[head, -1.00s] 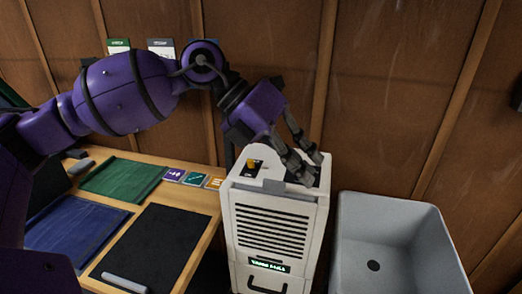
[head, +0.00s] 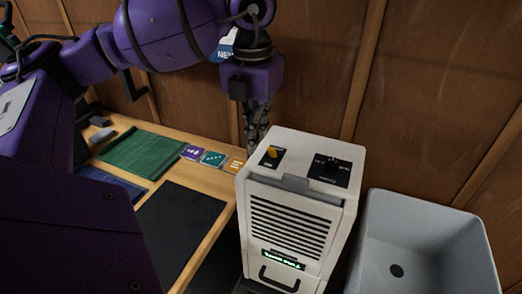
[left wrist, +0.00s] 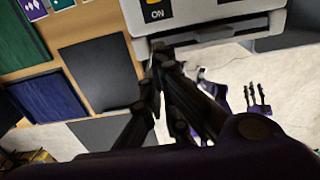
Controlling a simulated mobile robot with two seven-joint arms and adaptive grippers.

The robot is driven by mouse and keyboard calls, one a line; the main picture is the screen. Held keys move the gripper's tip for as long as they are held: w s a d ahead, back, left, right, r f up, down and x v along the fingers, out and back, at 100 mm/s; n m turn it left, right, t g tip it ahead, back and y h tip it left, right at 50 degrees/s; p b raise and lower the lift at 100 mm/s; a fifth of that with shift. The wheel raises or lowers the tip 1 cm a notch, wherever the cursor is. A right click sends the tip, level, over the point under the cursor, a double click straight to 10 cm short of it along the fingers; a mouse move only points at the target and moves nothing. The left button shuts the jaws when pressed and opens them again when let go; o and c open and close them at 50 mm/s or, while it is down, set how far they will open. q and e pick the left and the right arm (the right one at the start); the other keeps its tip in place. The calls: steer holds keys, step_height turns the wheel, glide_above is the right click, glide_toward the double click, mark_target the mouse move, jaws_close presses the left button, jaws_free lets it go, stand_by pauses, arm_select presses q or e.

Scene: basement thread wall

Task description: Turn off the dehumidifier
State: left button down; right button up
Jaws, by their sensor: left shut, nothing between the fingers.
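The white dehumidifier (head: 345,225) stands upright between the table and a sink. Its top has a yellow switch (head: 271,153) on a black plate at the left and a black knob (head: 331,167) on a labelled plate at the right. Its front display (head: 284,260) glows green. My left gripper (head: 257,140) is shut and empty, pointing down by the rear left of the dehumidifier; its tips are partly hidden there. The left wrist view shows the yellow switch (left wrist: 154,2) above the word ON, beyond the shut fingers. What looks like my right gripper (left wrist: 257,100) is small there.
The wooden table (head: 205,178) at the left holds a green cloth (head: 147,153), a black mat (head: 180,220) and small coloured cards (head: 212,159). A grey sink (head: 425,235) stands close at the right. A wood-panelled wall is behind.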

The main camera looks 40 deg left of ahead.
mark_target(272, 152)
arm_select(q)
step_height(272, 152, down, 10)
steer(key=shift+r+p, duration=0.1)
steer(key=shift+p, duration=0.2)
steer(key=w, duration=0.1)
steer(key=w+r, duration=0.1)
steer(key=w, duration=0.1)
steer(key=shift+w+a+r+p, duration=0.2)
steer(key=shift+w+a+p, duration=0.05)
steer(key=shift+a+p, duration=0.15)
arm_select(e)
steer(key=shift+w+a+r, duration=0.1)
steer(key=shift+w+r, duration=0.35)
steer(key=shift+r, duration=0.4)
steer(key=shift+w, duration=0.15)
